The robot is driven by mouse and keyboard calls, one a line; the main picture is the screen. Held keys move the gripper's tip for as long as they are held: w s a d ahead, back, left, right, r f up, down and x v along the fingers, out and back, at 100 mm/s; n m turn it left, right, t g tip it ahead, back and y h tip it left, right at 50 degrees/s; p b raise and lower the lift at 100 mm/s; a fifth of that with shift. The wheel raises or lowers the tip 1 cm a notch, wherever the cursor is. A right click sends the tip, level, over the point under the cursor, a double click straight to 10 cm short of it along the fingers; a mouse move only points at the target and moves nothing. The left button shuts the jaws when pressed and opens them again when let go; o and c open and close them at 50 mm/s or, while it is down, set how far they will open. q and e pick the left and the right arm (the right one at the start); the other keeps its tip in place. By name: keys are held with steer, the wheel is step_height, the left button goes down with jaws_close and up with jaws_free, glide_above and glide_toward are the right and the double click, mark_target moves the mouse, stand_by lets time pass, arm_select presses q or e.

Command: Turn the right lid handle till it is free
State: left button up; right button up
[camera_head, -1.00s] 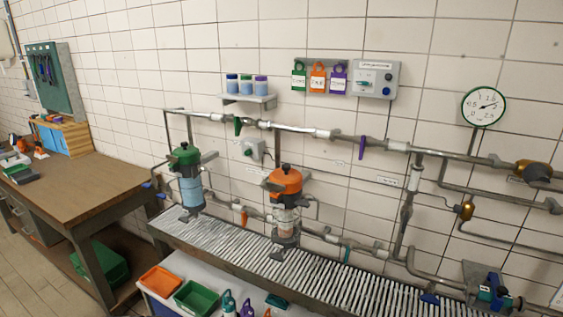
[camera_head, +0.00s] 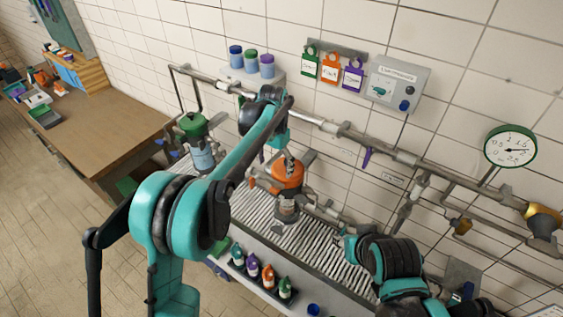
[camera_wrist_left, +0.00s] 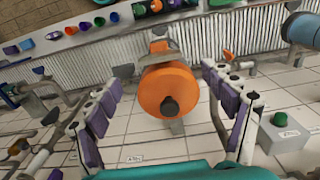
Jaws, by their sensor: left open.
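The right housing has an orange lid (camera_head: 287,174) on a clear body (camera_head: 287,207), upright above the grating.
The left housing with a green lid (camera_head: 193,124) stands further left. Pipes (camera_head: 345,133) run along the tiled wall behind. A shelf (camera_head: 255,76) with jars, tags and a control box (camera_head: 395,85) are above. Bottles (camera_head: 268,275) stand in front of the grating (camera_head: 325,247).

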mark_target(275, 182)
arm_select(q)
step_height(275, 182, down, 8)
steer(key=shift+s+r, duration=0.1)
steer(key=shift+r, duration=0.15)
steer(key=shift+s+a, duration=0.1)
steer(key=shift+f, duration=0.1)
steer(key=c, duration=1.2)
